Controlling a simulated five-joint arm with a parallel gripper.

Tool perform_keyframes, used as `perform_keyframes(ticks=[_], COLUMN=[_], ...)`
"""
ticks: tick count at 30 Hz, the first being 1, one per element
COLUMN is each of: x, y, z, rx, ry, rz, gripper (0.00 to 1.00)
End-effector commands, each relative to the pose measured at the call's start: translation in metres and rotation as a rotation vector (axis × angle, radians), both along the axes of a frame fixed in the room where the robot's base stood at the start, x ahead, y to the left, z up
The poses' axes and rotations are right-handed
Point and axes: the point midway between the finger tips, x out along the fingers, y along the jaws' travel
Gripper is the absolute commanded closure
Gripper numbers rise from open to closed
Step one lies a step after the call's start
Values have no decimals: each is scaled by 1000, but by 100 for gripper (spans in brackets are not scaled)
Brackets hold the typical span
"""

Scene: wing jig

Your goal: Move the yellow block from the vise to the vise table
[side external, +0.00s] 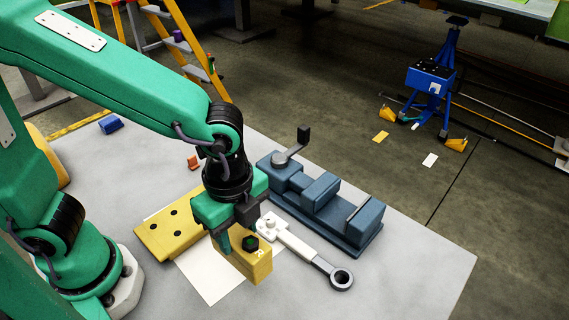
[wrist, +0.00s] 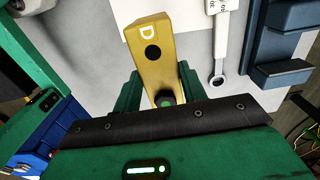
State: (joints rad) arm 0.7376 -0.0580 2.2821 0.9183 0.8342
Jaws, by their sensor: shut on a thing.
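The yellow block (side external: 252,264) is between the fingers of my gripper (side external: 243,243), which is shut on it. The block has a dark round hole and a pale letter mark, clear in the wrist view (wrist: 153,38). It is out of the blue-grey vise (side external: 322,203), in front of it, over a white sheet on the grey vise table (side external: 390,285). I cannot tell whether the block touches the table. In the wrist view, my gripper (wrist: 158,88) has a green finger on each side of the block. The vise's edge shows at the right (wrist: 285,40).
A white-handled ring wrench (side external: 312,256) lies between block and vise. A yellow plate with holes (side external: 172,226) lies left of my gripper. A small orange piece (side external: 194,162) and a blue piece (side external: 110,124) are farther back. The table's front right is clear.

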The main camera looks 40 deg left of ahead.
Motion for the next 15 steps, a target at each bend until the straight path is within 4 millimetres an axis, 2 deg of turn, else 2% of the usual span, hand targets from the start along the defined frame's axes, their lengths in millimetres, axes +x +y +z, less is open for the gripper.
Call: perform_keyframes(ticks=[8, 15], x=[0, 1], y=[0, -1], z=[-2, -14], rx=[-2, 0], ry=[-2, 0], rz=[-1, 0], gripper=[90, 90])
